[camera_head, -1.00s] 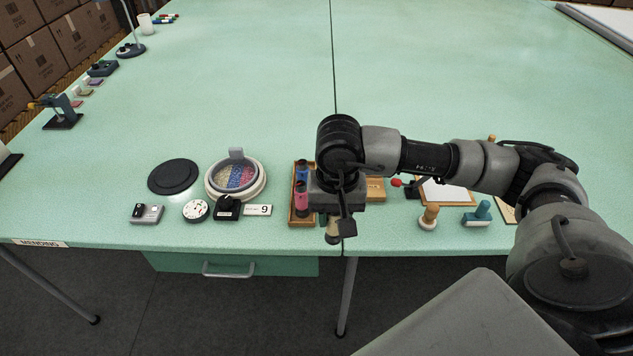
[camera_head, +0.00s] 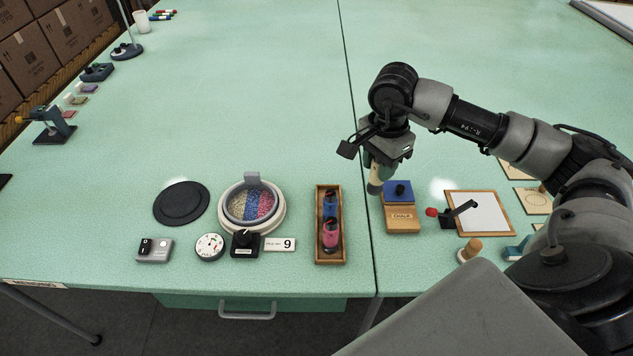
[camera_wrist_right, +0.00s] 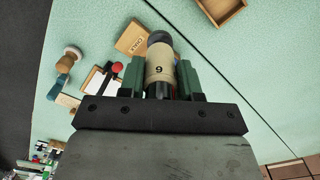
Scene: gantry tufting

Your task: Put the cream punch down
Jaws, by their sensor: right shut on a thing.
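My right gripper (camera_head: 382,158) is shut on the cream punch (camera_head: 377,180) and holds it pointing down, just left of the chalk box. In the right wrist view the cream punch (camera_wrist_right: 160,68) sits between the two green fingers (camera_wrist_right: 164,85). It has a dark tip and a dark digit, a 6 or a 9, on its side. I cannot tell whether its lower end touches the table. My left gripper is not in view.
The wooden chalk box (camera_head: 402,217) with a blue piece on top is close on the right. A table seam (camera_head: 362,170) runs beside the punch. The green table behind is clear.

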